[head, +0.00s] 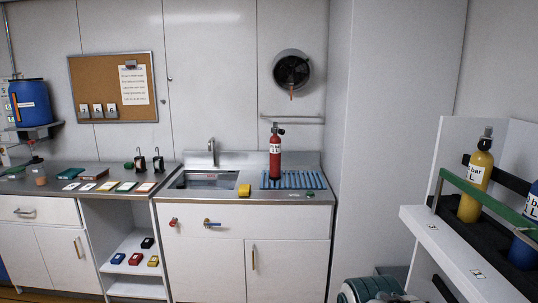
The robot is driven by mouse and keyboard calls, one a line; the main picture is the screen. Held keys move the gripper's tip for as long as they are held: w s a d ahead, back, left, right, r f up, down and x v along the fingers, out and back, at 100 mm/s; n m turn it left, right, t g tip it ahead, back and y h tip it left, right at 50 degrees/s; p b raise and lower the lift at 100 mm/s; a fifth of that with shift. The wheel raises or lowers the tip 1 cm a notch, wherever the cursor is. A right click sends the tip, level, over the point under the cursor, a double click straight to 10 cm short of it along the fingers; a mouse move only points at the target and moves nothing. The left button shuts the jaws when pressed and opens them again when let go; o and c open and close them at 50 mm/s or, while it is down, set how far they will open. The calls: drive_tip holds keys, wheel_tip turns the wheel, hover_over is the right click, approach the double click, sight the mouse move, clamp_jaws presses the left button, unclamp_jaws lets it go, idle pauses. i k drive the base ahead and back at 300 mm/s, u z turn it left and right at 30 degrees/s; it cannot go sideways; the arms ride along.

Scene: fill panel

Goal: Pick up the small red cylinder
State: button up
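The small red cylinder (275,158) stands upright on a blue ribbed drain mat (318,181) at the right of the sink counter. It has a dark valve on top and a white label on its upper body. Nothing hides it in the head view. My gripper is not in view.
Yellow (473,187) and blue (524,251) cylinders stand in a right-hand rack.

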sight(275, 174)
drive_tip(key=u, duration=0.15)
drive_tip(key=i, duration=2.3)
drive_tip(key=z, duration=0.05)
